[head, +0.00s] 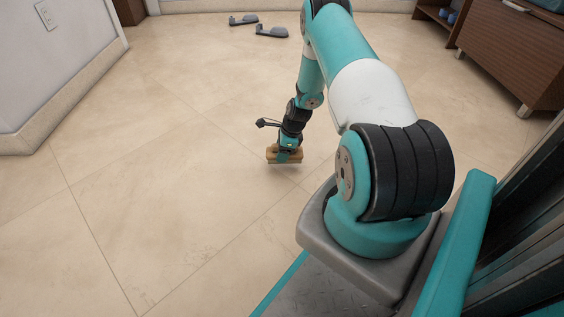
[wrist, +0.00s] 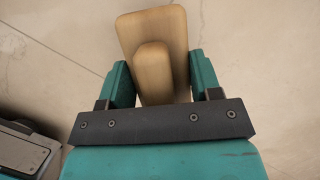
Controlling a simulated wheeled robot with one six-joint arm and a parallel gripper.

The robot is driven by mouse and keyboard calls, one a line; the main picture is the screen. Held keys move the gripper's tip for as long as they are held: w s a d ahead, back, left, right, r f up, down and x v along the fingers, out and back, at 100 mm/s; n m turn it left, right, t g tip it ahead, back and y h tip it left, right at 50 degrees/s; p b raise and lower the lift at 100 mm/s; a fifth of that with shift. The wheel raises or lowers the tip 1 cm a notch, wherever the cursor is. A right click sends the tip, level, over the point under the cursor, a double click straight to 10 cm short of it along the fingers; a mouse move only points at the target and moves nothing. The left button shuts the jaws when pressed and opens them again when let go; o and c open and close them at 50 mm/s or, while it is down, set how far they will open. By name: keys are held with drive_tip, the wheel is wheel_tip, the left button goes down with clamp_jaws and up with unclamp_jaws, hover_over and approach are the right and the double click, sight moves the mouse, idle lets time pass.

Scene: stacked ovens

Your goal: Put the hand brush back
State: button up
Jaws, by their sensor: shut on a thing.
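The hand brush (head: 271,155) is a small wooden brush with a tan body, held low over the tiled floor in the head view. In the wrist view, its pale wooden back and handle (wrist: 152,60) show between the fingers. My gripper (head: 285,154) is shut on it, with one teal finger on each side; it also shows in the wrist view (wrist: 160,80). The bristles are mostly hidden in the wrist view. I cannot tell whether the brush touches the floor.
Two grey slippers (head: 258,25) lie on the floor at the far back. A brown wooden cabinet (head: 515,55) stands at the back right, with an open shelf (head: 437,22) beside it. A white wall (head: 60,70) is on the left. The floor (head: 150,190) around the brush is clear.

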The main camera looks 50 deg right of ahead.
wheel_tip(320, 180, down, 4)
drive_tip(key=shift+r+b, duration=0.1)
drive_tip(key=shift+b, duration=0.9)
drive_tip(key=shift+r, duration=0.1)
drive_tip(key=o, duration=1)
